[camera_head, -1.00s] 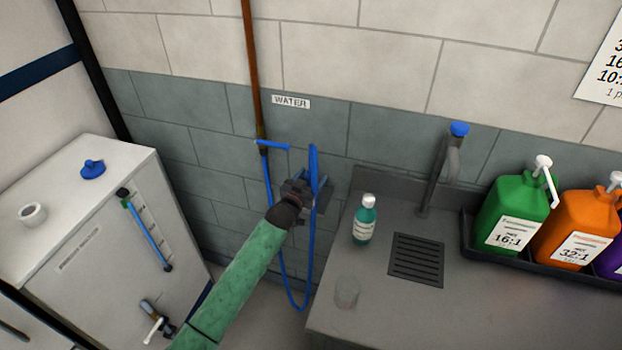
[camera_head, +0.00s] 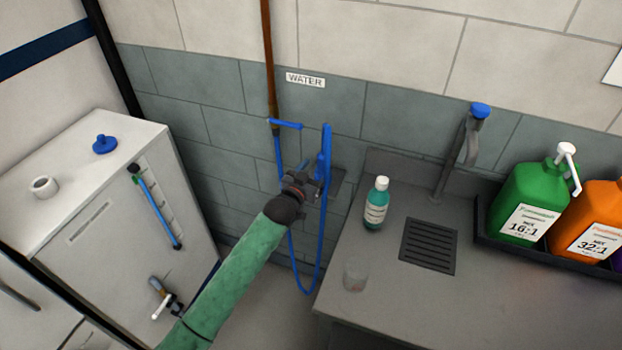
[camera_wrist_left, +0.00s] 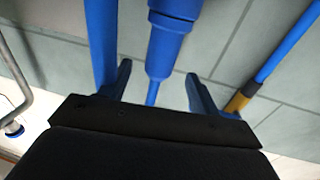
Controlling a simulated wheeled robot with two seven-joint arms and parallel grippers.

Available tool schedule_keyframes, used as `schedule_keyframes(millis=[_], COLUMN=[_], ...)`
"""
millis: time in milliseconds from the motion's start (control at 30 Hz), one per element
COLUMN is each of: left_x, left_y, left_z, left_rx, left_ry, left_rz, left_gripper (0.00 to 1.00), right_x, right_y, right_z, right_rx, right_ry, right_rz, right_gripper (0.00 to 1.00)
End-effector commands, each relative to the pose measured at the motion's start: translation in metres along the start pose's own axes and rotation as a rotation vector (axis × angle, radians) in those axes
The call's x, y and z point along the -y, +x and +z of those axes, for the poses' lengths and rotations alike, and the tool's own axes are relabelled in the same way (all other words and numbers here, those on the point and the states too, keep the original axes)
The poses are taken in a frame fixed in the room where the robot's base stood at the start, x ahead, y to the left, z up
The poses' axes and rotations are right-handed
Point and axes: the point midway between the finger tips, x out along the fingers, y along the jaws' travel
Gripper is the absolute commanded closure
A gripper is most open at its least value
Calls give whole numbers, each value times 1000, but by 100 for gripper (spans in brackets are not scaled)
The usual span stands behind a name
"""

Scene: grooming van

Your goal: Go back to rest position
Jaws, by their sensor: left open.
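My left gripper (camera_head: 312,180) is in front of the wall, at the end of my green-sleeved arm, beside the blue hose (camera_head: 326,150). In the left wrist view its two blue fingers are apart, and the left gripper (camera_wrist_left: 160,78) is open. A blue nozzle-like piece (camera_wrist_left: 166,45) shows between and beyond the fingertips there. I cannot tell whether the fingers touch it. My right gripper is in neither view.
A grey counter (camera_head: 440,310) at right carries a teal bottle (camera_head: 376,205), a clear cup (camera_head: 355,277), a tap (camera_head: 460,150) and green (camera_head: 525,210) and orange (camera_head: 590,225) jugs. A white tank (camera_head: 110,240) stands left. A brown pipe (camera_head: 268,60) runs down the wall.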

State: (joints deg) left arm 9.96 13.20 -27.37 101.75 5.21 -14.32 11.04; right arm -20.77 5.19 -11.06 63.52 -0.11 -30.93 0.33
Motion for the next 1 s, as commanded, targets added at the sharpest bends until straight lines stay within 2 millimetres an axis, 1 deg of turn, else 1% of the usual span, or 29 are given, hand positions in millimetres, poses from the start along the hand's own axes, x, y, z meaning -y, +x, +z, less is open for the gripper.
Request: schedule_keyframes(millis=[100,200,467,567,667,700,767,800,867,900,967,1000], left_x=[0,0,0,2,5,8,11,13,15,16,16,16], left_y=[-13,-20,-25,-27,-36,-42,-52,-61,-75,-85,-102,-114], left_z=[2,1,0,14,50,70,103,128,162,184,217,240], left_rx=[-1,-1,1,25,86,122,182,226,290,332,395,438], left_ry=[0,0,-1,-4,-13,-18,-27,-32,-39,-44,-52,-58], left_rz=[0,0,0,-9,-30,-43,-62,-75,-94,-106,-122,-132], left_gripper=[37,37,37,37,37,37,37,37,37,37,37,37], right_x=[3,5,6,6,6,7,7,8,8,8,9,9], right_y=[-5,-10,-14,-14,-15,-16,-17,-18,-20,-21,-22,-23], right_z=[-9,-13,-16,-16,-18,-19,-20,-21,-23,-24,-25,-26], right_rx=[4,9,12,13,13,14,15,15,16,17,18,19], right_ry=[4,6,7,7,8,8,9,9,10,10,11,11], right_rz=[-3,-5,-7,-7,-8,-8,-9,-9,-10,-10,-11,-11], right_gripper=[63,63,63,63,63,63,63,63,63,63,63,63])
